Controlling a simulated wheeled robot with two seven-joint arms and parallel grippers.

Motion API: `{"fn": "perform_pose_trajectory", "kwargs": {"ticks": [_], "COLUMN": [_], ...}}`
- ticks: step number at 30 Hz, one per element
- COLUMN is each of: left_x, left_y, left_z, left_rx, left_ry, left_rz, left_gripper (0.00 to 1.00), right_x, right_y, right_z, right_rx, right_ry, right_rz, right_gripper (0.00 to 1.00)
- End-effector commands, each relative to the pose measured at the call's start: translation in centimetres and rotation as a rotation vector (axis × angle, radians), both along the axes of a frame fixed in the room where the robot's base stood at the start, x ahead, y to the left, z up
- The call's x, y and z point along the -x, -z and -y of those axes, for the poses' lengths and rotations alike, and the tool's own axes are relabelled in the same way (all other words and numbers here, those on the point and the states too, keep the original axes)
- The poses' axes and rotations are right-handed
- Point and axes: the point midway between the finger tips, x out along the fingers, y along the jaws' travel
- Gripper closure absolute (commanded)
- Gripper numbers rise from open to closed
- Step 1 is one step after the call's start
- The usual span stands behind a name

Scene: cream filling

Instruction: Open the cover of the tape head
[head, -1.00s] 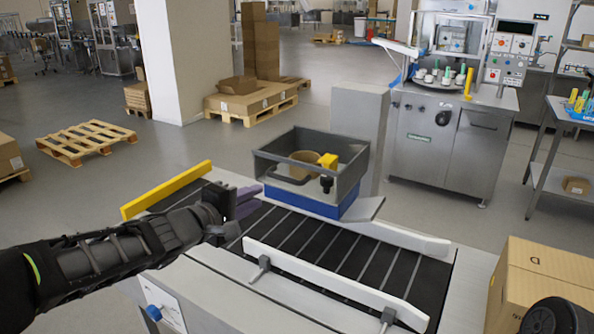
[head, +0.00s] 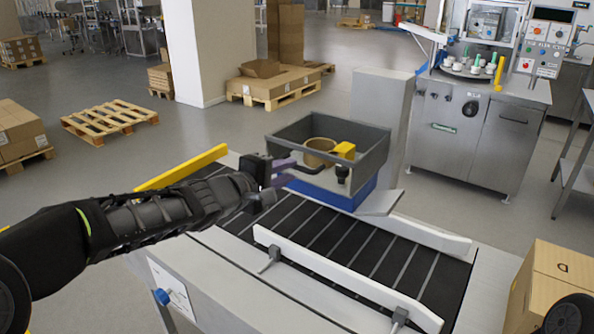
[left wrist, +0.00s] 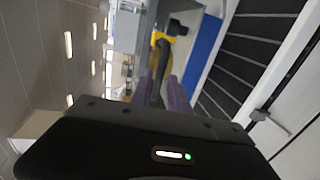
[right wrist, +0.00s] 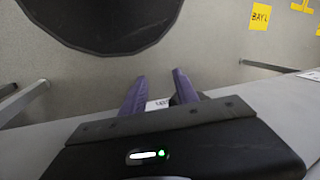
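The tape head is a grey open-topped case (head: 352,133) on a blue base (head: 350,196) above the conveyor. It holds a tan tape roll (head: 319,152) and a yellow part (head: 345,150). A dark bar-like handle (head: 312,169) shows at its left side. My left gripper (head: 286,172), with purple fingers, is at this handle. In the left wrist view the fingers (left wrist: 160,88) stand apart with the dark bar between them; whether they touch it I cannot tell. My right gripper (right wrist: 160,86) is open and empty, low beside a grey surface, outside the head view.
The black conveyor (head: 345,240) has a white guide rail (head: 340,280) in front and a yellow rail (head: 182,167) at left. A grey post (head: 378,115) stands behind the case. A cardboard box (head: 555,275) is at the lower right.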

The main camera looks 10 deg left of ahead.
Motion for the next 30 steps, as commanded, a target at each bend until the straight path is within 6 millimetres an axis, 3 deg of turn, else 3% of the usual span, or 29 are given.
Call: {"fn": "perform_pose_trajectory", "kwargs": {"ticks": [9,19,27,30], "left_x": [-3.8,-4.1,-4.1,-4.1], "left_y": [1.0,0.9,1.0,1.0], "left_z": [1.6,1.6,1.6,1.6], "left_rx": [0.001,0.0,0.0,0.0], "left_ry": [0.001,0.0,0.0,0.0], "left_rz": [0.001,0.0,0.0,0.0], "left_gripper": [0.78,0.79,1.0,1.0], "right_x": [0.0,0.0,0.0,0.0], "right_y": [1.6,1.6,1.6,1.6], "right_z": [0.0,0.0,0.0,0.0], "right_rx": [0.0,0.0,0.0,0.0], "right_ry": [0.0,0.001,0.001,0.0], "right_rz": [0.001,0.002,0.002,0.001], "right_gripper": [0.64,0.64,0.64,0.64]}}
